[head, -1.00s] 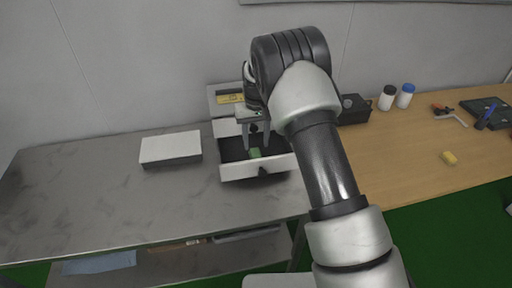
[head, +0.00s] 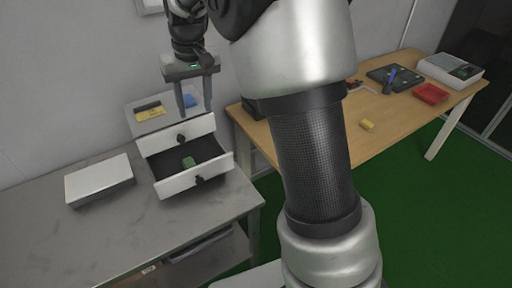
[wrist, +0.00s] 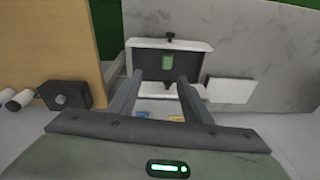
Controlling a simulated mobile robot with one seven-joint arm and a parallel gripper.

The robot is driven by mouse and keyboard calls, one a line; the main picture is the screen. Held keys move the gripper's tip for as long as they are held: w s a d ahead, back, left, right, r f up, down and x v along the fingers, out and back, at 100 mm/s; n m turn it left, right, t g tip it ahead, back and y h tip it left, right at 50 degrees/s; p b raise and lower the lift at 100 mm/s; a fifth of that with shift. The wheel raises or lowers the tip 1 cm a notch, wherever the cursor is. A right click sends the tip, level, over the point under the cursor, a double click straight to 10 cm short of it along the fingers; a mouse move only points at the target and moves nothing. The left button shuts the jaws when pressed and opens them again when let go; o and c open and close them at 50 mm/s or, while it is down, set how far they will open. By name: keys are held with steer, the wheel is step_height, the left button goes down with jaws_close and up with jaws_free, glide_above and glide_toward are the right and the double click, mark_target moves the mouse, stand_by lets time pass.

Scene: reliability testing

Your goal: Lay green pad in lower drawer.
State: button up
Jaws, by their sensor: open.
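The small green pad (head: 189,162) lies on the dark floor of the lower drawer (head: 168,187), which is pulled open. The pad (wrist: 168,62) and the open drawer (wrist: 191,45) also show in the wrist view. My gripper (head: 192,112) is open and empty, above the drawer unit and clear of the pad. In the wrist view its two fingers (wrist: 160,78) stand apart with nothing between them. The upper drawer front (head: 165,137) sits above the open drawer.
A yellow item (head: 150,113) and a blue item (head: 190,101) lie on top of the unit. A white box (head: 98,178) stands left on the grey bench (head: 105,225). The wooden table (head: 385,125) on the right holds a yellow block (head: 367,125) and a red tray (head: 431,94).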

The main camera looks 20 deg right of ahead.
steer(key=s+d+r+t, duration=0.1)
steer(key=s+d+r, duration=0.1)
steer(key=s+r, duration=0.3)
steer(key=s+d+r+t, duration=0.1)
steer(key=s+d+r, duration=0.15)
steer(key=s, duration=0.55)
steer(key=s+d+f+m+t, duration=0.1)
steer(key=s+d+t, duration=0.1)
steer(key=s, duration=1.3)
steer(key=shift+d+h, duration=0.3)
steer(key=shift+d, duration=0.15)
